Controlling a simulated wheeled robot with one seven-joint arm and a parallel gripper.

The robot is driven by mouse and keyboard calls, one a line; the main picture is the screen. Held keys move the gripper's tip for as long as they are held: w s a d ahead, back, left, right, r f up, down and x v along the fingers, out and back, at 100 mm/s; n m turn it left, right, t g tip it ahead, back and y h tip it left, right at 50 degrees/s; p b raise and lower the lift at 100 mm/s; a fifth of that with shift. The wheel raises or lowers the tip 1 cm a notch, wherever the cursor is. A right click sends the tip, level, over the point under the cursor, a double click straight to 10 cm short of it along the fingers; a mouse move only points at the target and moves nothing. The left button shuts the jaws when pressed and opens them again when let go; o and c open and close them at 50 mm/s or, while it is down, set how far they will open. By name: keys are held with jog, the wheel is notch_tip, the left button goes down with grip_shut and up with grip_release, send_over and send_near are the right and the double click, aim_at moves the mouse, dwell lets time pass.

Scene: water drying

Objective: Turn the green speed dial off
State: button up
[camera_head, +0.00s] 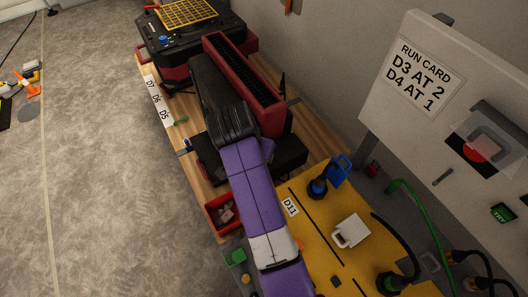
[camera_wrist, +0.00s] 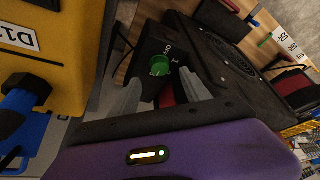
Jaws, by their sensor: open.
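The green speed dial (camera_wrist: 159,65) is on a dark panel in the wrist view, with a white OFF mark and a 1 printed near it. I cannot tell clearly which mark it points to. My gripper (camera_wrist: 161,80) is open, with one grey finger to the left of the dial and the other to its right. The fingers look apart from the dial, and nothing is between them. In the head view my purple arm reaches over the bench, and the dial and fingertips are hidden.
A dark machine with a long red-framed top (camera_head: 245,75) stands close around my gripper. A red bin (camera_head: 224,213) sits at the bench's front edge. The floor at left is mostly clear.

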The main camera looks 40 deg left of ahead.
jog(key=shift+x, duration=3.2)
grip_shut()
